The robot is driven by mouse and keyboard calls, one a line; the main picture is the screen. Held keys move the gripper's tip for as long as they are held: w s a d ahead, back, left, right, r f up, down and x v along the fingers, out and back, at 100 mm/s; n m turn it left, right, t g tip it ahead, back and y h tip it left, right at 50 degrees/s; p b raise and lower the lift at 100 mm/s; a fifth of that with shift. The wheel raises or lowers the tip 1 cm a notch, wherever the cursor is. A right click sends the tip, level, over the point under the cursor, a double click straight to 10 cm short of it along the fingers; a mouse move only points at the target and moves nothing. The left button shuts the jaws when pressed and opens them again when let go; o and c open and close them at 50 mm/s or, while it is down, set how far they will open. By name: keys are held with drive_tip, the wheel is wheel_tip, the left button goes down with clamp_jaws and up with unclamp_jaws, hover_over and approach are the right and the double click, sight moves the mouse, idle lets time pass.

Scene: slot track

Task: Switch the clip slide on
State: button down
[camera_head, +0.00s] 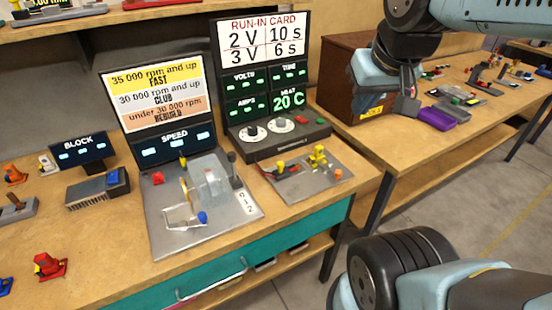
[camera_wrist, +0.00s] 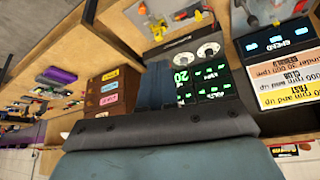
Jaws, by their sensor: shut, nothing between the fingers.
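The same plate's yellow parts (camera_wrist: 180,14) show upside down at the top of the wrist view. I cannot tell which small part is the clip slide, nor its position. My gripper (camera_wrist: 155,72) is shut and empty, its dark fingers together in front of the console. In the head view my wrist hangs at the upper right, away from the plate.
The run-in console (camera_head: 270,140) has two white dials and a lit "20 C" display. Left of it stands a speed rig plate (camera_head: 200,225) with a clear cover and a tall card. A brown drawer cabinet (camera_wrist: 110,92) stands beside the console. The right bench holds a purple box (camera_head: 450,112).

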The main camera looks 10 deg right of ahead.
drive_tip(key=w+n, duration=0.1)
drive_tip(key=n+g+h, duration=0.2)
drive_tip(key=n+g, duration=0.2)
drive_tip(key=n, duration=0.5)
hover_over(282, 170)
drive_tip(key=s+d, duration=0.3)
drive_tip(key=s, duration=0.2)
drive_tip(key=s+a+x, duration=0.1)
drive_tip(key=x, duration=0.5)
drive_tip(key=w+a+f+n+g+h, duration=0.1)
drive_tip(key=w+a+f+n+h, duration=0.1)
drive_tip(key=w+a+f+n, duration=0.4)
drive_tip(key=a+f+n, duration=0.2)
drive_tip(key=a+f, duration=0.1)
drive_tip(key=a, duration=0.1)
drive_tip(key=shift+a+f+g, duration=0.25)
drive_tip(key=shift+f+g, duration=0.05)
drive_tip(key=shift+w+f, duration=0.1)
drive_tip(key=x, duration=0.9)
drive_tip(key=shift+d+f, duration=0.3)
drive_tip(key=shift+f, duration=0.05)
